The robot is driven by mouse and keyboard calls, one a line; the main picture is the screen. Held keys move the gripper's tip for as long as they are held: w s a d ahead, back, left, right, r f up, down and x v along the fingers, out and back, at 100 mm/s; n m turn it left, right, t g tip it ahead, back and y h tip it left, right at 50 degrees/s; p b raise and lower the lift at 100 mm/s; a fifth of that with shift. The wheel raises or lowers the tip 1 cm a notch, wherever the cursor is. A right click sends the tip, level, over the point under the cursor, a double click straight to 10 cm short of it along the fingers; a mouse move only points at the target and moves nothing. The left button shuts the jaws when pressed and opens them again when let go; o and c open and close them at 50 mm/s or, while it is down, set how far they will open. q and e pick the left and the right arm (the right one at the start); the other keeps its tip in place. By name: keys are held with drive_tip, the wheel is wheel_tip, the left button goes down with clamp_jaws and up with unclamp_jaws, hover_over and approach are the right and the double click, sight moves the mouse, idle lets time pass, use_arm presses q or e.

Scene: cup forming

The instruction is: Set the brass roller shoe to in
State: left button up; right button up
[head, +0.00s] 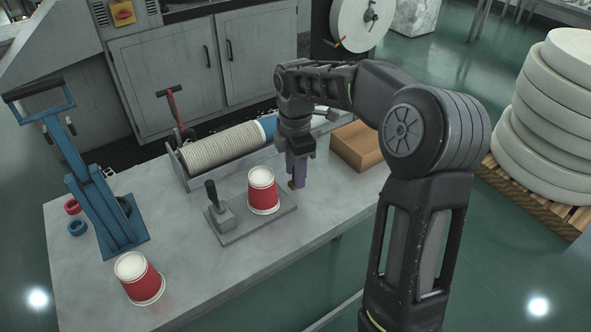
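A red paper cup (263,194) with a pale top stands on a grey fixture plate (245,229) on the table. A grey block with a black lever (213,195) stands on the plate left of the cup. A small brass-coloured piece (291,184), which looks like the roller shoe, shows at the right side of the cup. My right gripper (296,183) points down there, its purple fingers at the brass piece. Whether they grip it or only touch it is too small to tell. My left gripper is not in view.
A second red cup (139,279) stands at the table's front left. A blue lever press (103,205) stands at the left with red and blue rings beside it. A brown box (357,146) is at the right.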

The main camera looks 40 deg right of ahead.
clamp_jaws()
drive_tip(key=shift+a, duration=0.1)
idle(1.2)
